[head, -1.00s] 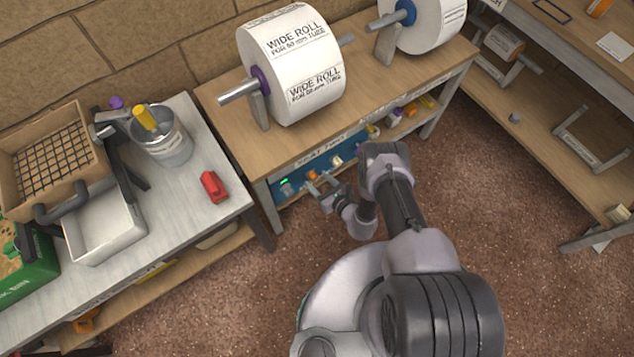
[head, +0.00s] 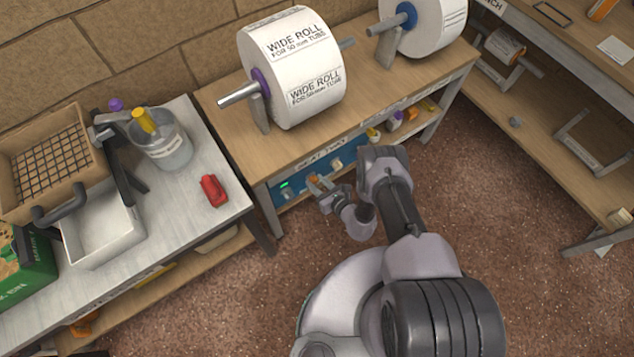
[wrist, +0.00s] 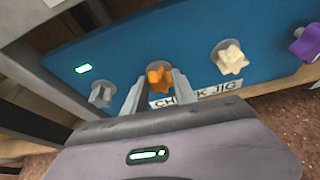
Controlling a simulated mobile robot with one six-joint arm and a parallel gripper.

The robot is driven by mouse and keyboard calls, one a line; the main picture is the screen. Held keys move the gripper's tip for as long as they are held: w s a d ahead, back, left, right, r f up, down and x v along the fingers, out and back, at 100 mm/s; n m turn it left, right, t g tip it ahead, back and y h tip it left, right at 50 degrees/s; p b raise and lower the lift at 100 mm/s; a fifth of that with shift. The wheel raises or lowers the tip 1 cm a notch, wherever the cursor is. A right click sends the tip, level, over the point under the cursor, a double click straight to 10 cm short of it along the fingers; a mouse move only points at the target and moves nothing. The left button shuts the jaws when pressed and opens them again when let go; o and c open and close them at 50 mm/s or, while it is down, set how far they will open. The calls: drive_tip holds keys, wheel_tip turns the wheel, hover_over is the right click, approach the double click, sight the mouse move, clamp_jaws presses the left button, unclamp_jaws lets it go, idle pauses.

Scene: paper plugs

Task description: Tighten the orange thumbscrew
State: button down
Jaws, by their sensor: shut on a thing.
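The orange thumbscrew (wrist: 160,76) is on the blue panel (wrist: 190,45) under the bench, between my fingertips in the wrist view. In the head view the orange thumbscrew (head: 313,178) shows small at the end of my arm. My gripper (wrist: 158,84) is shut on it, one finger at each side; it also shows in the head view (head: 316,184). The thumbscrew's contact with the panel is partly hidden.
On the panel, a grey knob (wrist: 102,94) sits left of the thumbscrew and a cream knob (wrist: 230,58) right of it. A purple knob (wrist: 306,44) is farther right. A label (wrist: 205,92) lies below. A green light (wrist: 83,69) glows at upper left.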

drive_tip(key=shift+w+d+f+m+g+y, duration=0.1)
drive_tip(key=shift+m+g+y, duration=0.25)
drive_tip(key=shift+m+y, duration=0.4)
drive_tip(key=shift+d+m+g+y, duration=0.1)
drive_tip(key=shift+m+g+y, duration=0.3)
drive_tip(key=shift+m, duration=0.65)
drive_tip(key=c, duration=1)
unclamp_jaws()
drive_tip(key=shift+d, duration=0.1)
drive_tip(key=p+v, duration=0.5)
drive_tip(key=v, duration=1.2)
drive_tip(key=shift+s+p, duration=0.25)
drive_tip(key=shift+p, duration=0.15)
drive_tip(key=shift+d+f, duration=0.1)
drive_tip(key=shift+f, duration=0.05)
